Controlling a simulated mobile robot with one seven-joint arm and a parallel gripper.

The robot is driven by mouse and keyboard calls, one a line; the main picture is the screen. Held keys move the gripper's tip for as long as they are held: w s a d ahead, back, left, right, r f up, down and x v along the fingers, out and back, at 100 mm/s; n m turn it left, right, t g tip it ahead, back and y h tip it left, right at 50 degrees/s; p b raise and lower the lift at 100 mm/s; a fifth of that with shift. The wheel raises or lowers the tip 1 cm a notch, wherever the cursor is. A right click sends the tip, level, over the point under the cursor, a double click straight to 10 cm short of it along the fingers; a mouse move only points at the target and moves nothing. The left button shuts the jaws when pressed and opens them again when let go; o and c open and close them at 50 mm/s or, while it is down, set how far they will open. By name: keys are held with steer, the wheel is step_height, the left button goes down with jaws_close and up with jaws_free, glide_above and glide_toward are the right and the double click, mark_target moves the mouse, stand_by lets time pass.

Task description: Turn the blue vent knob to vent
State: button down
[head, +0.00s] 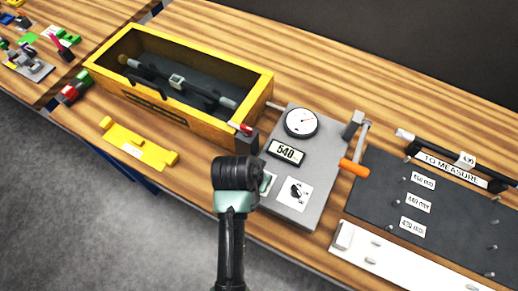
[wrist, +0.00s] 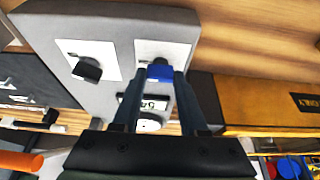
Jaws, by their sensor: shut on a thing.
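The blue vent knob (wrist: 160,71) sits on a white label plate on the grey panel (wrist: 120,28) in the wrist view. My gripper (wrist: 162,78) has its two fingers on either side of the knob, shut on it. In the head view my gripper (head: 240,174) is over the left side of the grey panel (head: 318,159) and hides the blue knob; only an edge of its label plate shows. The label's markings are too small to read. A black knob (wrist: 88,69) on its own plate is beside it.
The panel carries a round gauge (head: 300,122) and a display (head: 287,152) reading about 540. An orange handle (head: 354,168) sticks out at its right. A yellow box (head: 190,128) with a bar inside stands left. A dark measuring board (head: 395,200) lies right.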

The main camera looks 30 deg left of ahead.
steer(key=shift+n+p, duration=0.3)
steer(key=n+p, duration=0.1)
steer(key=n+y+p, duration=0.1)
steer(key=n, duration=0.1)
steer(key=shift+d+r+y+p, duration=0.15)
steer(key=shift+r+y+p, duration=0.05)
steer(key=shift+y+p, duration=0.1)
steer(key=n, duration=0.2)
steer(key=n+g+y+p, duration=0.1)
steer(key=n, duration=0.1)
steer(key=shift+w+d+f+n+y+p, duration=0.1)
steer(key=shift+w+n+y+p, duration=0.05)
steer(key=shift+n+y+p, duration=0.2)
steer(key=n+g+y, duration=0.1)
steer(key=n, duration=0.3)
steer(key=shift+w+f+n, duration=0.1)
steer(key=shift+w+n, duration=0.05)
steer(key=shift+n, duration=0.2)
steer(key=n+g, duration=0.1)
steer(key=n, duration=0.1)
steer(key=n+g+b, duration=0.1)
steer(key=n, duration=0.1)
steer(key=shift+n+y, duration=0.25)
steer(key=shift+n, duration=0.05)
steer(key=shift+c, duration=2.2)
jaws_free()
steer(key=shift+d, duration=0.1)
